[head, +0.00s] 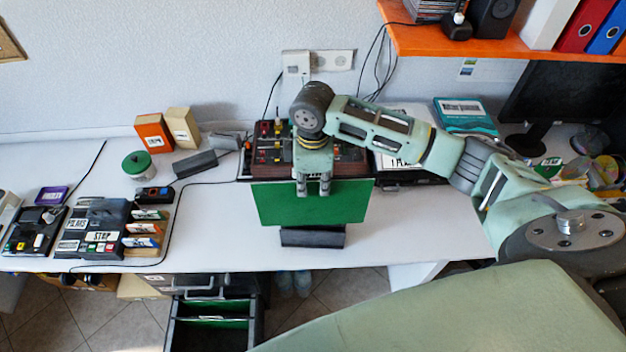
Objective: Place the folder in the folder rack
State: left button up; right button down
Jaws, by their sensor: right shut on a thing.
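A green folder (275,205) hangs upright in the middle of the head view, its broad face toward me. My right gripper (314,190) is shut on its top edge. A low dark block (312,237), which looks like the folder rack, sits at the front edge of the white desk, just below the folder's lower edge. I cannot tell whether the folder touches it or sits in a slot. My left gripper is not in view.
A control panel with coloured buttons (269,150) stands behind the folder. An open drawer (212,330) with green folders is below the desk. The desk right of the folder (420,220) is clear.

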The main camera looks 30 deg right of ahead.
jog(key=shift+f, duration=0.6)
jog(key=c, duration=1.8)
grip_release()
notch_tip(320, 180, up, 12)
jog(key=b, duration=0.3)
jog(key=shift+r+b, duration=0.1)
jog(key=shift+b, duration=0.2)
jog(key=shift+r, duration=0.55)
